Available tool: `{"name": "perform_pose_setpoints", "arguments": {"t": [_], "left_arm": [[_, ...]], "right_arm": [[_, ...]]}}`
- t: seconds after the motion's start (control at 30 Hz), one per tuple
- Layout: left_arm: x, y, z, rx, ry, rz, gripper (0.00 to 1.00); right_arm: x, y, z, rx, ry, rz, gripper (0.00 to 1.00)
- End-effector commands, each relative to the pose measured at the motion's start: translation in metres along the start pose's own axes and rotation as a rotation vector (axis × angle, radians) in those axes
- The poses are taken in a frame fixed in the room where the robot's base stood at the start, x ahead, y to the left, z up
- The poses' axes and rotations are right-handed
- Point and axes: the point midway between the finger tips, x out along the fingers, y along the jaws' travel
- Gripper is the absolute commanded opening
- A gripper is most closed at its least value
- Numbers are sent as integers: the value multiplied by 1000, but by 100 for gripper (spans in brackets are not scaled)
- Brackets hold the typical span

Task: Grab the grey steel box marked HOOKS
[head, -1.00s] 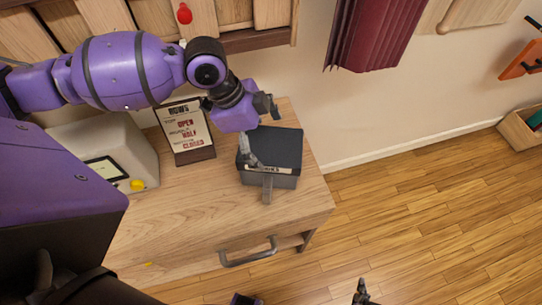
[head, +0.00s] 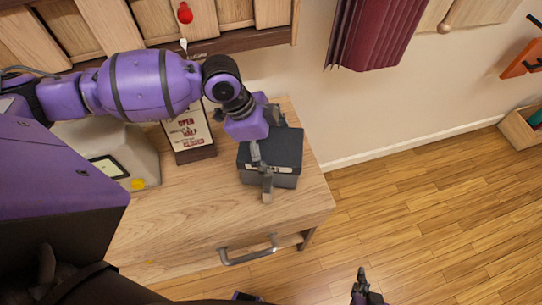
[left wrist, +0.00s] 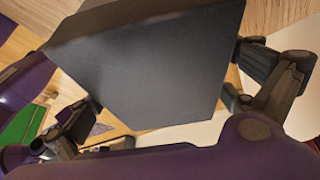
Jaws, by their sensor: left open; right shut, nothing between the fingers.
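The dark grey steel box (head: 283,148) sits on the right end of the wooden cabinet top. A pale label on its front is partly covered, and I cannot read it fully. My left gripper (head: 266,134) is open over the box, with its fingers spread. In the left wrist view the box's flat dark surface (left wrist: 155,65) fills the space between the two open fingers (left wrist: 165,98). I cannot tell whether they touch it. My right gripper (head: 361,277) is shut and empty at the bottom of the head view, away from the cabinet.
A sign on a stand (head: 195,155) and a beige device (head: 135,150) with a screen and yellow button stand left of the box. The front cabinet top (head: 190,220) is clear above a drawer handle (head: 248,251). A wooden crate (head: 517,131) is far right.

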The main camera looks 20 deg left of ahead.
Motion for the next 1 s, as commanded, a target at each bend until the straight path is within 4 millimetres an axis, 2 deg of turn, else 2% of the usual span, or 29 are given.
{"name": "perform_pose_setpoints", "arguments": {"t": [0.33, 0.87, 1.0], "left_arm": [[1, 0, 1, 0, 0, 0, 99], [1, 0, 1, 0, -1, 0, 29], [0, -1, 0, 0, 0, -2, 28]], "right_arm": [[-1, 4, 0, -13, 0, 1, 0], [-1, 2, -5, -2, 9, 2, 0], [-1, 0, -5, 4, 9, 2, 0]]}}
